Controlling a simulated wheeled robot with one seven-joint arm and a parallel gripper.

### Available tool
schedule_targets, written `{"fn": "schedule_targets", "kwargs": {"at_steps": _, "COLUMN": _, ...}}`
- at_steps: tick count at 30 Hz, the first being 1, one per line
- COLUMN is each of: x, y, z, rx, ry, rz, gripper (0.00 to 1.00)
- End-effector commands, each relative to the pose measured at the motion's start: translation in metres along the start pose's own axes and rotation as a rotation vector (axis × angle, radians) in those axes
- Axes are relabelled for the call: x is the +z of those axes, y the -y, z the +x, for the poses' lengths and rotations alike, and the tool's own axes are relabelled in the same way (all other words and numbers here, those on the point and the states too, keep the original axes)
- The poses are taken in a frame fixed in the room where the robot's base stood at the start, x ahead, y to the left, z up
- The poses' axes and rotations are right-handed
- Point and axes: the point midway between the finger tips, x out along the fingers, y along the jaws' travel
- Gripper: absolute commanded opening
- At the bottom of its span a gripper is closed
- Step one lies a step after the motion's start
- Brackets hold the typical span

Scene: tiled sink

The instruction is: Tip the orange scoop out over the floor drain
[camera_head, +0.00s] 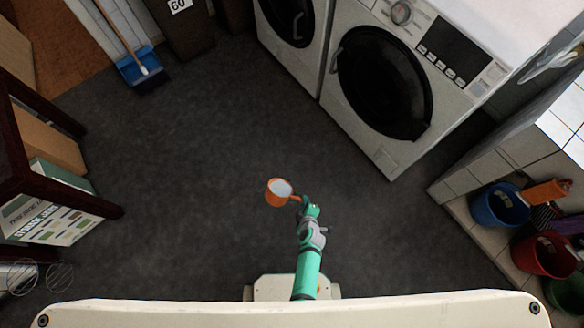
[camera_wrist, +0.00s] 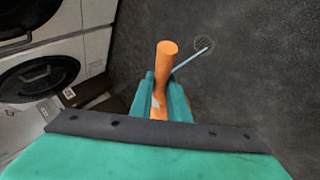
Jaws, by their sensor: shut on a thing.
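The orange scoop (camera_head: 271,194) is in the middle of the head view, above the dark floor. Its round cup faces the camera and shows a pale, whitish inside or content. My gripper (camera_head: 303,204) is shut on its handle, to the right of the cup. In the wrist view the orange handle (camera_wrist: 166,62) stands between the teal fingers of my gripper (camera_wrist: 163,92); the cup is not clear there. A small round floor drain (camera_wrist: 204,43) shows on the floor beyond the handle. A thin pale strip reaches from near the handle towards it; I cannot tell what it is.
Two white washing machines (camera_head: 365,95) stand at the top. A tiled ledge with a blue bucket (camera_head: 497,208) and a red bucket (camera_head: 538,262) is at right. A dark-framed shelf with boxes is at left. A blue dustpan (camera_head: 140,70) stands at upper left. The middle floor is clear.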

Motion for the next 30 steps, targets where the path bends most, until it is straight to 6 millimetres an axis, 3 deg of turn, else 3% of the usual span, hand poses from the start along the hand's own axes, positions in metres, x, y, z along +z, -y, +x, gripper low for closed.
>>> {"fn": "schedule_targets", "kwargs": {"at_steps": 30, "x": 0.0023, "y": -0.0105, "z": 0.0007, "rx": -0.107, "ry": -0.025, "rz": 0.056, "gripper": 0.00}}
